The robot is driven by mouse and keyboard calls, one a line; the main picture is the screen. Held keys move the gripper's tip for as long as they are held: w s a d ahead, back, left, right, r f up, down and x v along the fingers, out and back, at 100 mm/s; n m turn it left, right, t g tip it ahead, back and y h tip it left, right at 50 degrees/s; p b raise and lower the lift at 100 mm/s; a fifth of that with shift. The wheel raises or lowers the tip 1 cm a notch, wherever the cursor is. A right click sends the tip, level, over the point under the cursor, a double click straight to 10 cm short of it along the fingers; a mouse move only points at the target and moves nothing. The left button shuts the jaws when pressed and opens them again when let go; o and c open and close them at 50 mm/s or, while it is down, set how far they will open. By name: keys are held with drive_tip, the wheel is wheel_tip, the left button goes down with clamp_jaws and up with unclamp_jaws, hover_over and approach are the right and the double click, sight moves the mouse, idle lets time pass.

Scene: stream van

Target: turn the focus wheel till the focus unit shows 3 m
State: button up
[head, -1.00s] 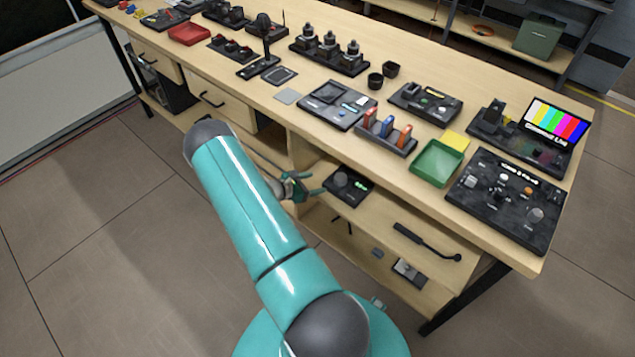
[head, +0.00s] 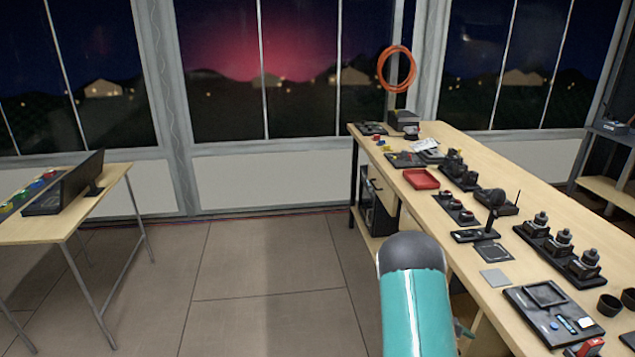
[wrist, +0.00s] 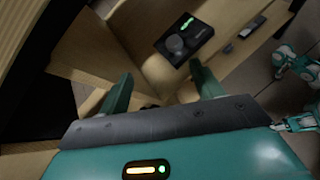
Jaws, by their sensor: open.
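The focus unit (wrist: 200,28), a black box with a small lit green display, sits on the lower shelf in the wrist view. Its dark round focus wheel (wrist: 176,44) stands up from its top. The display's reading is too small and tilted to tell. My gripper (wrist: 162,76) shows in the wrist view with its two green fingers spread wide apart. Nothing is between them. The focus unit lies beyond the fingertips, apart from them. The head view does not show the focus unit; my arm and the frame's lower edge are in that area.
The wooden shelf (wrist: 95,50) and its edges surround my gripper, with a dark opening at the left. Small dark items (wrist: 252,26) lie beyond the unit. The long bench (head: 460,245) holds many devices. A side table (head: 60,215) stands left; the floor between is clear.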

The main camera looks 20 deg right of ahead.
drive_tip(key=w+a+r+m+t+y, duration=0.1)
drive_tip(key=a+r+m+t+y, duration=0.45)
drive_tip(key=a+r, duration=1.65)
drive_tip(key=s+a+r+m+t+y, duration=0.1)
drive_tip(key=s+a+r+t+y, duration=0.1)
drive_tip(key=s+a+r, duration=0.4)
drive_tip(key=s+a+r+m+t+y, duration=0.2)
drive_tip(key=s+a+r, duration=0.4)
drive_tip(key=a, duration=0.7)
drive_tip(key=shift+s+a+r+t+y, duration=0.15)
drive_tip(key=shift+a+r+t+y, duration=0.15)
drive_tip(key=shift+r+t+y, duration=0.4)
drive_tip(key=shift+r, duration=0.2)
drive_tip(key=c, duration=0.7)
drive_tip(key=shift+o, duration=0.2)
drive_tip(key=shift+d, duration=0.1)
drive_tip(key=shift+d+m, duration=0.15)
drive_tip(key=shift+m, duration=0.1)
